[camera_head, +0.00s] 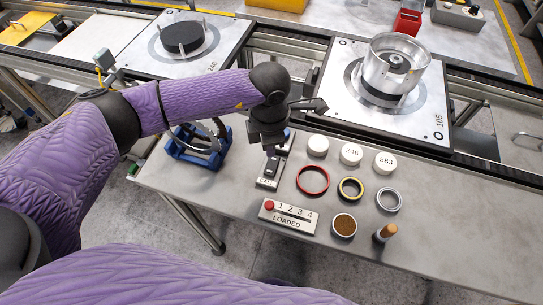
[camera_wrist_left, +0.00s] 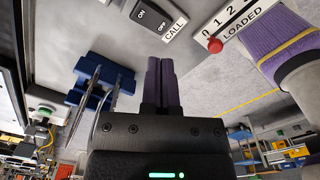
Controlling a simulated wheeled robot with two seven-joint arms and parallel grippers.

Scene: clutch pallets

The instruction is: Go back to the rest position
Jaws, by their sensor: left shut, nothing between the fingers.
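My left gripper (camera_head: 270,148) hangs over the table's left part, pointing down just above or behind the CALL switch box (camera_head: 268,182); the gap is hard to judge. In the left wrist view its two dark fingers (camera_wrist_left: 160,80) are together, with nothing between them. The ON/OFF switch box (camera_wrist_left: 150,18) shows beyond the fingertips. The LOADED panel (camera_head: 288,217) with its red knob lies nearer on the table. My purple left arm reaches in from the left. My right gripper does not show.
A blue rack (camera_head: 179,154) holding metal rings stands left of the gripper. Several rings, white caps (camera_head: 350,154), a brown-filled cup (camera_head: 344,225) and a wooden-handled tool (camera_head: 385,233) lie to the right. Behind are pallet 105 (camera_head: 430,118) with a metal housing (camera_head: 405,72) and another pallet (camera_head: 225,28).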

